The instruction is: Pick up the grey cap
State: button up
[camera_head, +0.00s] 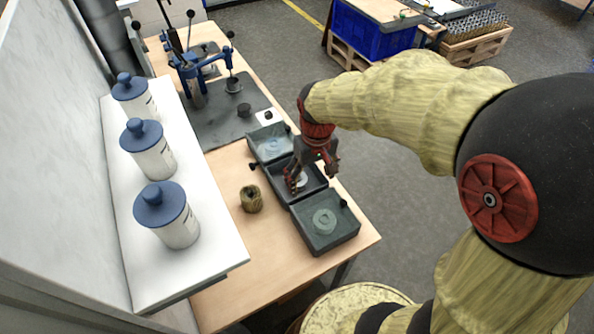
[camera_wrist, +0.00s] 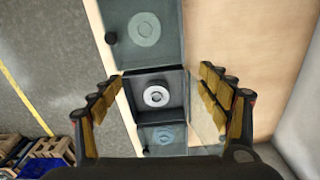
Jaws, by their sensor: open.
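The grey cap (camera_wrist: 156,96) is a pale grey ring-shaped disc with a round centre. It lies flat in the open middle box (camera_wrist: 178,84) of a row of three dark boxes. In the head view the cap (camera_head: 301,181) is partly hidden by my gripper (camera_head: 314,180). My gripper is open and empty above the middle box, pointing down. In the wrist view the cap lies between the two spread fingers of my gripper (camera_wrist: 158,88), apart from both.
The near box (camera_head: 327,240) and far box (camera_head: 262,135) hold round discs that look blue-green. A translucent pane (camera_wrist: 205,125) lies beside the middle box. A brown cylinder (camera_head: 251,199) stands left of the boxes. A blue press (camera_head: 195,75) stands behind; several blue-lidded canisters (camera_head: 171,218) line the shelf.

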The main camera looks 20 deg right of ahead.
jog(key=w+f+n+p, duration=0.1)
jog(key=w+f, duration=0.2)
jog(key=w, duration=0.1)
jog(key=w+f+n+p, duration=0.1)
jog(key=w+f, duration=0.1)
jog(key=w, duration=0.3)
jog(key=w+f+n+p, duration=0.1)
jog(key=w+f+p, duration=0.1)
jog(key=w+f, duration=0.1)
jog(key=shift+w+f, duration=0.3)
jog(key=shift+w, duration=0.4)
jog(key=f, duration=0.5)
jog(key=f+b, duration=0.1)
jog(key=f, duration=0.1)
jog(key=shift+w+f, duration=0.25)
jog(key=shift+w, duration=0.15)
jog(key=shift+c, duration=1.1)
jog(key=shift+s, duration=0.1)
jog(key=c, duration=1.1)
jog(key=shift+c, duration=0.3)
